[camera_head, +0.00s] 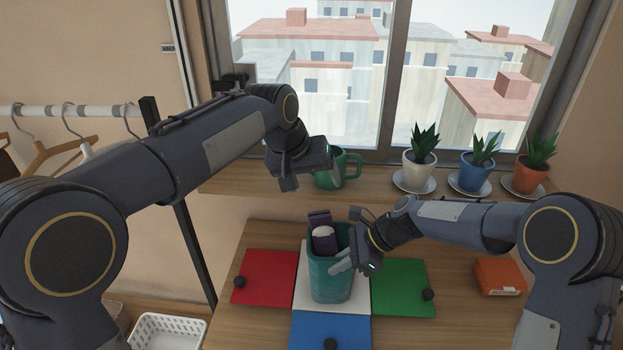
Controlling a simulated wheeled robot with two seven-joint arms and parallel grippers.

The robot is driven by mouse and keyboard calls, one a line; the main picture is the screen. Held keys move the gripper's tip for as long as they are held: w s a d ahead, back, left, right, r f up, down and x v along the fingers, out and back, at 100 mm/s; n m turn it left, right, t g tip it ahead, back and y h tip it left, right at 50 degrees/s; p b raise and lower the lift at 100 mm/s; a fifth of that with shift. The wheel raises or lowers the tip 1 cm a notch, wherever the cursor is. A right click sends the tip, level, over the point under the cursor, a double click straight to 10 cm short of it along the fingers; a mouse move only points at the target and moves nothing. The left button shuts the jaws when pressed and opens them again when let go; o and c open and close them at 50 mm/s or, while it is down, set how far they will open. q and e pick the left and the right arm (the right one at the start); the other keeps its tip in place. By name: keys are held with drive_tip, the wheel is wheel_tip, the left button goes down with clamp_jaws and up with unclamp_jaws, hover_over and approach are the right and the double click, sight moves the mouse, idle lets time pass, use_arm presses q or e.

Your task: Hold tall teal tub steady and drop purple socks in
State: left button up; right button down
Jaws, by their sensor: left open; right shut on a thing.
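The tall teal tub (330,284) stands upright on a white square in the middle of the table. Purple socks (323,234) with a pale patch are in the tub's mouth, their upper end showing above the rim. My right gripper (345,264) is shut on the tub at its upper right side, with light fingers against the wall. My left gripper (289,184) is open and empty, above and left of the tub, in front of the window sill. The inside bottom of the tub is hidden.
Around the tub lie red (264,276), green (403,286) and blue (331,331) squares with dark knobs. An orange box (499,276) is at the right. A green mug (350,165) and potted plants (420,160) stand on the sill. A white basket (168,332) is lower left.

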drive_tip(key=c, duration=1.5)
unclamp_jaws()
drive_tip(key=shift+d, duration=0.1)
drive_tip(key=s+d+r+n+t, duration=0.1)
drive_tip(key=s+d+r+n, duration=0.3)
drive_tip(key=d+r, duration=0.85)
use_arm(q)
drive_tip(key=s+a+f+n+h, duration=0.1)
drive_tip(key=s+a, duration=1.2)
drive_tip(key=s, duration=0.1)
drive_tip(key=s+a+f, duration=0.1)
drive_tip(key=s+f, duration=0.4)
drive_tip(key=s, duration=0.3)
drive_tip(key=s+a+f+t, duration=0.1)
drive_tip(key=s+f, duration=0.3)
drive_tip(key=s, duration=0.5)
drive_tip(key=shift+s+a+f+n, duration=0.25)
drive_tip(key=shift+f+n, duration=0.1)
drive_tip(key=shift+n, duration=0.05)
use_arm(e)
drive_tip(key=s+d+f+n+t+h, duration=0.1)
drive_tip(key=s+d+n+t+h, duration=0.1)
drive_tip(key=s+n, duration=0.4)
drive_tip(key=s+d+f+n+t+h, duration=0.2)
drive_tip(key=s+d+n+t, duration=0.1)
drive_tip(key=s, duration=1.4)
drive_tip(key=d+n, duration=0.1)
drive_tip(key=n, duration=0.1)
drive_tip(key=shift+d+n+h, duration=0.2)
drive_tip(key=shift+n+h, duration=0.2)
